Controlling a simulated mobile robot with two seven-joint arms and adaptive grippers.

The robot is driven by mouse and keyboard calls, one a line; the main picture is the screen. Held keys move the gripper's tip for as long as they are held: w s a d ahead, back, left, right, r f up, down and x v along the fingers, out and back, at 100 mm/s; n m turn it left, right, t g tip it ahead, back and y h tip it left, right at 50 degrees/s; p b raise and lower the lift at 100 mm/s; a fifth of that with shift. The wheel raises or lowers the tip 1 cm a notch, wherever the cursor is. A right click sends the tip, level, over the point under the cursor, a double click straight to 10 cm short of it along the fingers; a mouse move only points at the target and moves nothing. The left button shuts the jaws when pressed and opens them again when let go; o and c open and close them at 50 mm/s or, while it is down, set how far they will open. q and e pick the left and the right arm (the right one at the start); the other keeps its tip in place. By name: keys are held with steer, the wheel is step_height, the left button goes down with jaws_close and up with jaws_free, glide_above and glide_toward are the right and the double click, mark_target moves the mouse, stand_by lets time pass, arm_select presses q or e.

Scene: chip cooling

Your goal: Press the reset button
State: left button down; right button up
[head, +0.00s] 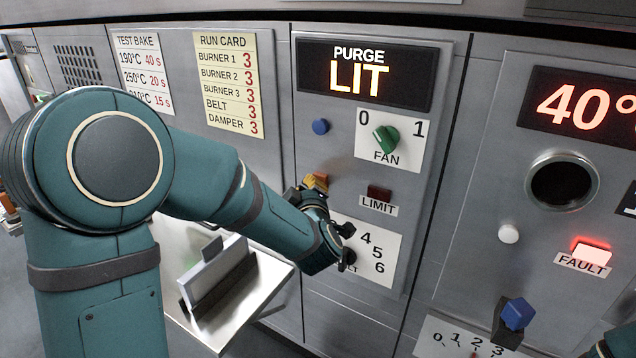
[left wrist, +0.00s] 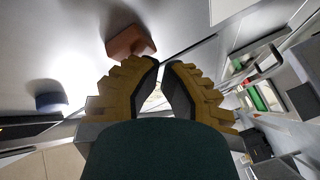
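No label reading reset is legible, so I cannot tell which control is the reset button. A round blue button (head: 320,126) sits left of the fan knob, and a white button (head: 508,234) sits left of the lit red FAULT lamp (head: 591,251). My left gripper (left wrist: 162,65) is in front of the purge panel, below the blue button. Its yellow-brown fingers have their tips together, with nothing seen between them. In the left wrist view, an orange-brown block (left wrist: 130,42) is just beyond the fingertips and a blue button (left wrist: 50,97) is farther left. My right gripper is not in view.
The purge panel has a display (head: 362,75) reading PURGE LIT, a green fan knob (head: 386,139) and a dark LIMIT lamp (head: 379,193). My left arm partly covers a dial plate (head: 378,250). A metal shelf (head: 270,285) juts out below. A blue handle (head: 518,313) stands at right.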

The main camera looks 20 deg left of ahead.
arm_select(q)
steer(key=shift+w, duration=0.2)
steer(key=shift+s, duration=0.1)
stand_by(0.4)
steer(key=shift+s+a+b, duration=0.1)
steer(key=shift+s+b, duration=0.25)
steer(key=shift+s, duration=0.45)
steer(key=shift+s, duration=0.1)
steer(key=s, duration=0.4)
steer(key=shift+s+a+b, duration=0.35)
steer(key=shift+s+b, duration=0.05)
stand_by(0.4)
